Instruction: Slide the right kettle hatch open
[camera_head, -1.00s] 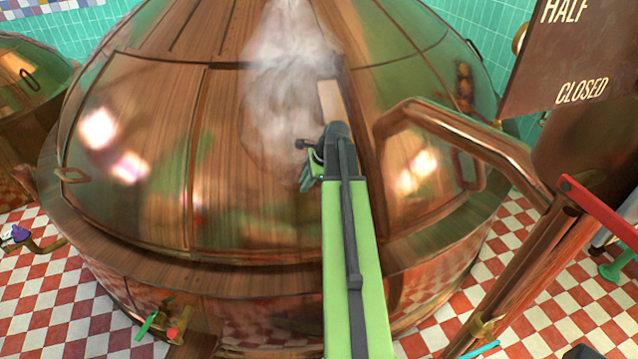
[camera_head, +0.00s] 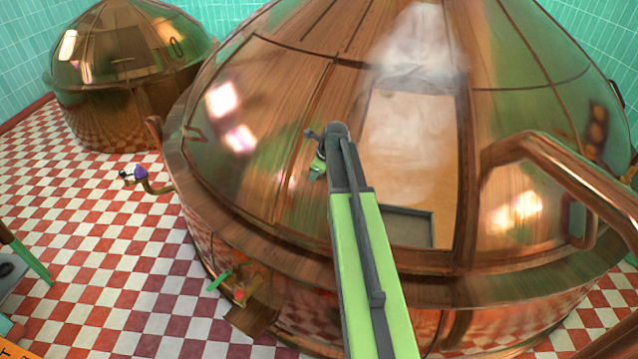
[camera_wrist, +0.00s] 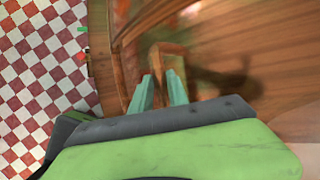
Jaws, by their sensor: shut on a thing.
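The right kettle (camera_head: 225,180) is the large copper dome filling the middle and right of the head view. Its hatch (camera_head: 300,110) is slid to the left, leaving a wide opening (camera_head: 410,150) with steam above it. A pale interior and a grey edge show inside. My gripper (camera_head: 316,168) is at the hatch, left of the opening. In the wrist view, my gripper (camera_wrist: 160,88) is shut on the hatch's copper loop handle (camera_wrist: 169,50). The exact contact at the fingertips is partly hidden.
A smaller copper kettle (camera_head: 130,75) stands at the back left. A bent copper pipe (camera_head: 560,160) rises close on the right. Checkered floor (camera_head: 90,230) lies free at the left.

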